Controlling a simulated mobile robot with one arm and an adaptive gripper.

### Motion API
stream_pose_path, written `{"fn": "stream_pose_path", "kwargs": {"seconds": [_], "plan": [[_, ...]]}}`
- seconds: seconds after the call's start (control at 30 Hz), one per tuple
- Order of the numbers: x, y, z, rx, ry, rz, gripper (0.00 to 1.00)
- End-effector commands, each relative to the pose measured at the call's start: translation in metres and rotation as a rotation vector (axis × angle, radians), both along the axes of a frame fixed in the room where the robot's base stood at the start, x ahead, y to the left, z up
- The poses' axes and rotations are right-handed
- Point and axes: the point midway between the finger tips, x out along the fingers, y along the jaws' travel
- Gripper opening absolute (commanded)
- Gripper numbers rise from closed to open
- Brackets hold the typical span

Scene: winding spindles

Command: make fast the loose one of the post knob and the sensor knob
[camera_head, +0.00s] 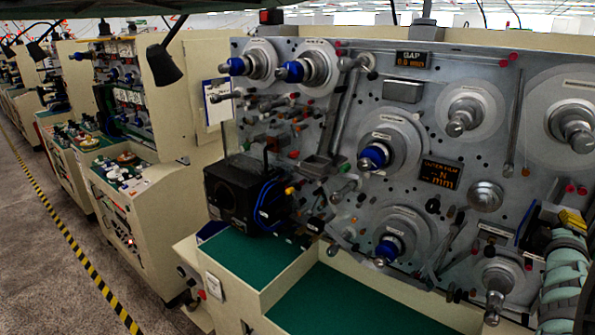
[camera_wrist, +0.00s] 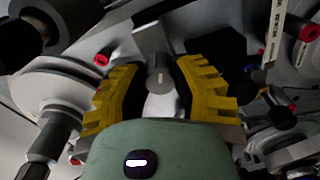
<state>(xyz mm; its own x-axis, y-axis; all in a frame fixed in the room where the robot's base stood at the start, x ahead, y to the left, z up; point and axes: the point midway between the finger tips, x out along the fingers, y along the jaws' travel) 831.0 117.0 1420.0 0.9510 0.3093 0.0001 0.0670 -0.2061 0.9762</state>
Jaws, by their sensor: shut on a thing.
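In the wrist view my gripper (camera_wrist: 158,88) has its two yellow ridged fingers on either side of a small grey cylindrical knob (camera_wrist: 157,76), shut on it. A flat grey plate (camera_wrist: 150,38) is just beyond the knob. I cannot tell from its look whether this is the post knob or the sensor knob, and no looseness shows. In the head view my gripper (camera_head: 571,222) is at the right side of the machine panel, beside a dark box-like part; the knob is hidden there.
The grey panel (camera_head: 405,95) carries several spindles, such as a blue-collared one (camera_head: 373,157). A spindle (camera_head: 497,290) projects below my gripper. In the wrist view, a grey spindle (camera_wrist: 55,135) is left and red-ended pins (camera_wrist: 308,33) are right. A green tray floor (camera_head: 360,305) lies below.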

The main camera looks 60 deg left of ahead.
Motion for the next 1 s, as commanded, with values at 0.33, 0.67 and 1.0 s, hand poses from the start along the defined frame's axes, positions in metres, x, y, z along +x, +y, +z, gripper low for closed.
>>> {"fn": "stream_pose_path", "kwargs": {"seconds": [0.33, 0.67, 1.0], "plan": [[0.0, -0.0006, -0.001, 0.086, 0.03, -0.002, 0.0], [0.0001, -0.0008, -0.0012, 0.092, 0.033, -0.002, 0.0], [0.0001, -0.0006, -0.0008, 0.091, 0.031, -0.002, 0.54]]}}
